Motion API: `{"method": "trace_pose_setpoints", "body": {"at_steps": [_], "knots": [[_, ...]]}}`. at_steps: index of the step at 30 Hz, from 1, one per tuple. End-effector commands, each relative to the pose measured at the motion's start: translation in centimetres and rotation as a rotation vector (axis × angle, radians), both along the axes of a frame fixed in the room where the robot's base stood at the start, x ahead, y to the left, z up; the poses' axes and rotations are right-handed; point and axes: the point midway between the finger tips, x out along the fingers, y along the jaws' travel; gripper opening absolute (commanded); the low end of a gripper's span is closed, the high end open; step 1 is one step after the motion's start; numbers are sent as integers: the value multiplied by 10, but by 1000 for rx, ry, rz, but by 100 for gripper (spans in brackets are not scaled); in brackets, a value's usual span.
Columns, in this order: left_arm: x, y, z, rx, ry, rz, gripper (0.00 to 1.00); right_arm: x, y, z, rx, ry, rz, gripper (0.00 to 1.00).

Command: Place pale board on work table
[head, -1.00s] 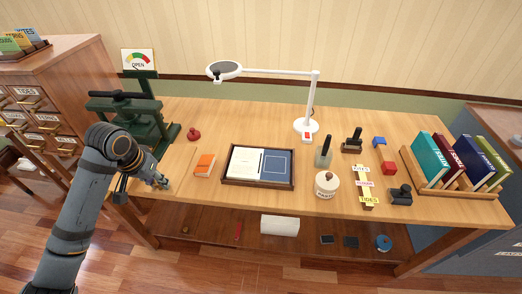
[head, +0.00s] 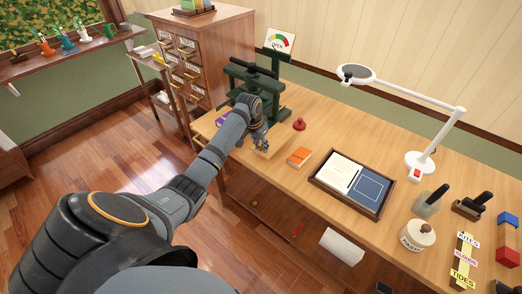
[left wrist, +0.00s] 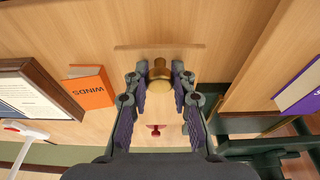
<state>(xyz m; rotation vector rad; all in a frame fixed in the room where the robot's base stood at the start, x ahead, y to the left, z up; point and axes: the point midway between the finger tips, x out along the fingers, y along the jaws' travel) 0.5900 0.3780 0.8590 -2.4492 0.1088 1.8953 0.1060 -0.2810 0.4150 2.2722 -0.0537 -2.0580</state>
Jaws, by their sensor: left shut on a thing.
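My left gripper (head: 261,146) is over the left end of the work table (head: 310,146), in front of the green press. In the left wrist view its fingers (left wrist: 160,82) are closed around a brass knob (left wrist: 159,72). The pale board (left wrist: 160,50) shows under the knob as a thin-edged wooden piece, almost the same colour as the table. The fingers and the knob hide much of it. I cannot tell whether the board touches the table top. My right gripper is not in view.
The green press (head: 250,88) stands behind the gripper. A red stamp (head: 299,124), an orange book (head: 299,157) and a dark tray (head: 318,181) lie to its right. A purple book (left wrist: 301,92) is close on the other side. Bare table separates the gripper and orange book.

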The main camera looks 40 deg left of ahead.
Motion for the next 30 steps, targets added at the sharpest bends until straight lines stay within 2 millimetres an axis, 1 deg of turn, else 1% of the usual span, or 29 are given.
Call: {"method": "trace_pose_setpoints", "body": {"at_steps": [3,7,10,20,21,25,30], "knots": [[3,1,-3,0,0,1,0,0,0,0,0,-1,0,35],[2,1,-23,-1,3,0,0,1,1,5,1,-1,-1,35],[3,2,-33,0,1,0,0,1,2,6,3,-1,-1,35],[3,2,-37,0,1,0,0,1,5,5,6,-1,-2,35],[2,2,-38,0,2,0,28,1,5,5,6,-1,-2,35],[2,2,-37,0,2,0,46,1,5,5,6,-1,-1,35],[2,2,-37,0,1,0,47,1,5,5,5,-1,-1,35]]}}
